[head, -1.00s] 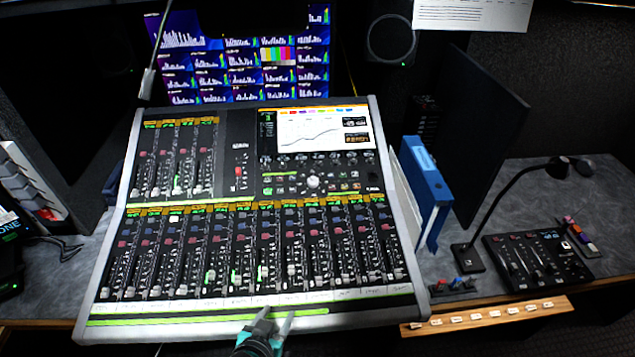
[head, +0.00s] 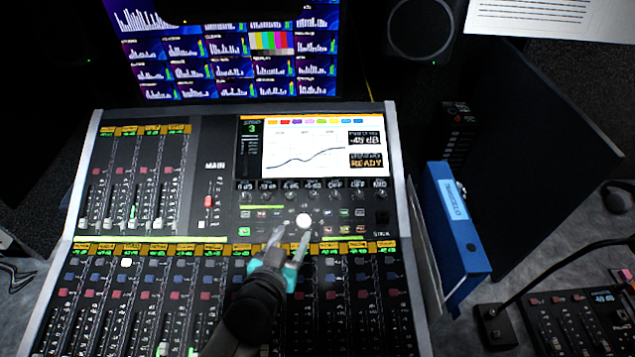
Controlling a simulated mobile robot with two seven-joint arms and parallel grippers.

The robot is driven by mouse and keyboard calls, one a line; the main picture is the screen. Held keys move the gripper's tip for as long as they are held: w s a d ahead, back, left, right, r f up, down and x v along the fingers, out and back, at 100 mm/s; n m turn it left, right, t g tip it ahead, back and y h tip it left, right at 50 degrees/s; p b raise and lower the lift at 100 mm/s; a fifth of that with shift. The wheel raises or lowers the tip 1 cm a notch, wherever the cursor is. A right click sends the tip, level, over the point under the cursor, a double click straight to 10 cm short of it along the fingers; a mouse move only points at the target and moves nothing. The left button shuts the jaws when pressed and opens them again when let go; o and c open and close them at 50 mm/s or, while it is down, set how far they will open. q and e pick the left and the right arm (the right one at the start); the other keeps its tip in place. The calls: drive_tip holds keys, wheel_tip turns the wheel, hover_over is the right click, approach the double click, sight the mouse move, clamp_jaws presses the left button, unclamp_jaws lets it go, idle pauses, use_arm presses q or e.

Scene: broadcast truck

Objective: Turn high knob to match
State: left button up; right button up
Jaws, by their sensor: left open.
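The mixing console has a row of small dark knobs (head: 313,195) below its screen (head: 312,150), each under a small readout too small to read surely. I cannot tell which of them is the high knob. The screen shows a rising curve, a dB value box and an orange box reading READY. A larger white knob (head: 304,220) sits below the row. My left gripper (head: 290,238) is open and empty over the console, its fingertips just short of the white knob and below the small knobs. My right gripper is not in view.
Faders fill the console's lower part, with a red MAIN fader (head: 209,201) left of the screen. A blue binder (head: 455,235) stands to the right, beside a small control box (head: 575,325) with a gooseneck microphone. Monitors (head: 230,55) stand behind.

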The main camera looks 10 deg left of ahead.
use_arm(q)
drive_tip(key=b, duration=0.3)
approach(312, 198)
drive_tip(key=x, duration=0.8)
drive_tip(key=shift+w, duration=0.15)
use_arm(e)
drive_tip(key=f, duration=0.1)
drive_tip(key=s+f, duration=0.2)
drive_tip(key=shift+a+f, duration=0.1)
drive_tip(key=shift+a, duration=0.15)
use_arm(q)
drive_tip(key=shift+c, duration=0.3)
clamp_jaws()
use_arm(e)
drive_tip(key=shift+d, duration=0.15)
